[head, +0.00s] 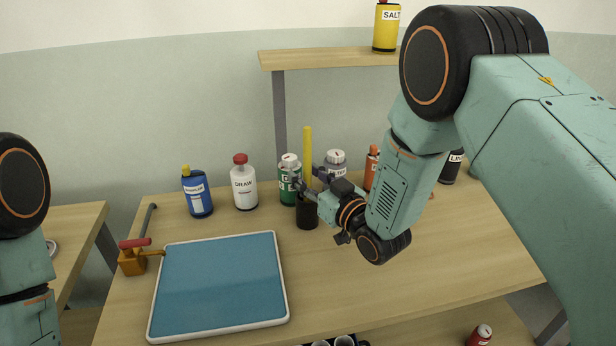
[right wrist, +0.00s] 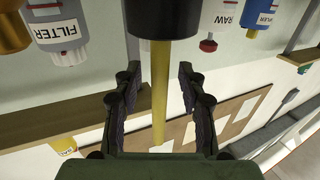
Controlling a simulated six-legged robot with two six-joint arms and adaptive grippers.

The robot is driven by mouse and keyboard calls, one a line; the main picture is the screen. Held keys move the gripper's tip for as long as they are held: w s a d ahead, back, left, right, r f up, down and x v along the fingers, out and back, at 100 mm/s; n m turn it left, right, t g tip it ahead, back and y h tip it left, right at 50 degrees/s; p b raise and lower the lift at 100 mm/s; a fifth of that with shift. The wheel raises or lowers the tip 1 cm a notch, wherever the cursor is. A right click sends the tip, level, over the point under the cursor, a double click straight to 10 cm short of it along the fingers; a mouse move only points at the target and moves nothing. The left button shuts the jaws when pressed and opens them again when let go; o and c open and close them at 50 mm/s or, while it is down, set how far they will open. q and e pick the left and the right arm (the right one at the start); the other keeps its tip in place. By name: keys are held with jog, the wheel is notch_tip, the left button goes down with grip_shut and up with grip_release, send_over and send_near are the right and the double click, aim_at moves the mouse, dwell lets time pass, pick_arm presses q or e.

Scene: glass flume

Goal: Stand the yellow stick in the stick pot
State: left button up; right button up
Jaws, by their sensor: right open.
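The yellow stick (head: 307,146) stands upright with its lower end in the black stick pot (head: 307,216) on the bench. In the right wrist view the scene is upside down; the stick (right wrist: 159,105) comes out of the pot (right wrist: 163,22), and its lower end is hidden inside. My right gripper (head: 308,181) is open just above the pot. Its two fingers (right wrist: 159,74) are on either side of the stick, with a visible gap on each side. My left gripper is out of view; only part of my left arm shows at the left edge.
A green bottle (head: 285,180), a grey bottle (head: 337,160) and an orange bottle (head: 371,168) stand close around the pot. A white bottle (head: 244,186) and a blue bottle (head: 197,194) are further left. A blue tray (head: 284,300) lies in front. Bench space at the right front is clear.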

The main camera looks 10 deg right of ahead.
jog(key=v, duration=1.2)
jog(key=shift+s, duration=0.1)
dwell(0.5)
